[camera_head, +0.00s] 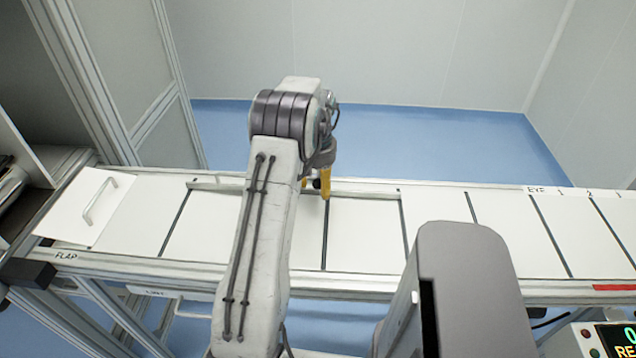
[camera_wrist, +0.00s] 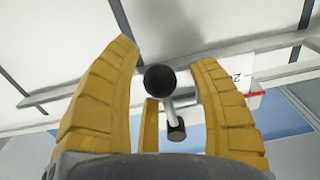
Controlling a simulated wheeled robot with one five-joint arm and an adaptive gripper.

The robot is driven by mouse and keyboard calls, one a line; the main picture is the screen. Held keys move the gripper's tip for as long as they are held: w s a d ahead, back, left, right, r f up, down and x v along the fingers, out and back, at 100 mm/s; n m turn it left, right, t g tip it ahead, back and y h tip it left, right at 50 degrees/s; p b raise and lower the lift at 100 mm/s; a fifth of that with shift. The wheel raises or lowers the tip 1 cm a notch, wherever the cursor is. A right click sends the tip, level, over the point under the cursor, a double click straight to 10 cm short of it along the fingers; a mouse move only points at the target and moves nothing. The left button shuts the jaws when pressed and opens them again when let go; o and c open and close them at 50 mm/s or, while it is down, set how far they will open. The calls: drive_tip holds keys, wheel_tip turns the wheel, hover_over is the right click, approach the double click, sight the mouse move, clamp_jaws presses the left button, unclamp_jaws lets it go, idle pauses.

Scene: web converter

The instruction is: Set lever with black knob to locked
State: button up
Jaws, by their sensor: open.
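A short metal rod runs from the knob to a dark cylindrical end (camera_wrist: 176,130). The fingers stand apart on either side of the knob, and I cannot tell whether either touches it. In the head view my gripper (camera_head: 318,186) is at the far edge of the white conveyor table. There the lever is mostly hidden by the fingers and my arm. I cannot read any locked mark.
The white panelled table (camera_head: 365,235) runs across the view with dark seams and a raised far rail. A white flap with a handle (camera_head: 100,200) is at the left. A label with a digit (camera_wrist: 238,76) is right of the knob. A lit display (camera_head: 615,338) is at bottom right.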

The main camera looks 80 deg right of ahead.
drive_tip(key=shift+o, duration=0.2)
clamp_jaws()
idle(0.5)
